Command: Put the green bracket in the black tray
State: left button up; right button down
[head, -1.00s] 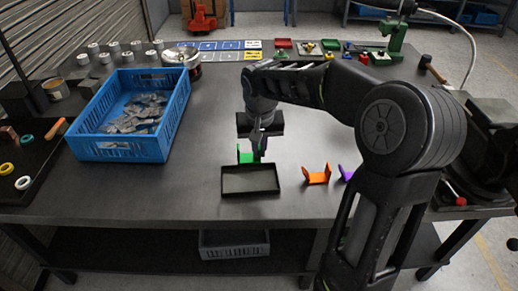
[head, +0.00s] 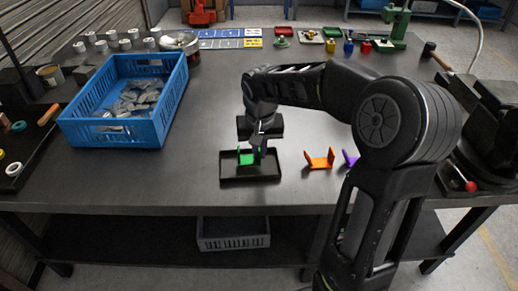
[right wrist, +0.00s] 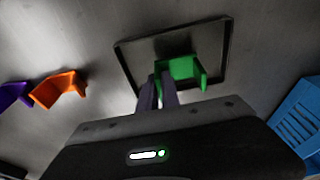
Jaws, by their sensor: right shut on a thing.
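The green bracket (head: 246,158) is at the black tray (head: 236,181), within its outline in the head view. In the right wrist view the green bracket (right wrist: 182,69) also shows against the black tray (right wrist: 224,55). My right gripper (head: 257,158) is shut on the bracket, with its fingers (right wrist: 162,92) at one side of it. I cannot tell whether the bracket touches the tray floor. My left gripper is not in view.
An orange bracket (head: 320,160) and a purple bracket (head: 350,158) stand right of the tray. A blue crate (head: 112,131) of metal parts is at the left. Bare table lies between crate and tray.

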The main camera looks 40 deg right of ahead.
jog(key=shift+f, duration=0.25)
dwell(0.3)
jog(key=shift+f+b, duration=0.4)
jog(key=shift+b, duration=0.05)
jog(key=c, duration=1.5)
grip_release()
jog(key=shift+r, duration=0.15)
jog(key=shift+r+p, duration=2.65)
jog(key=shift+r, duration=0.75)
jog(key=shift+s+a+f, duration=0.1)
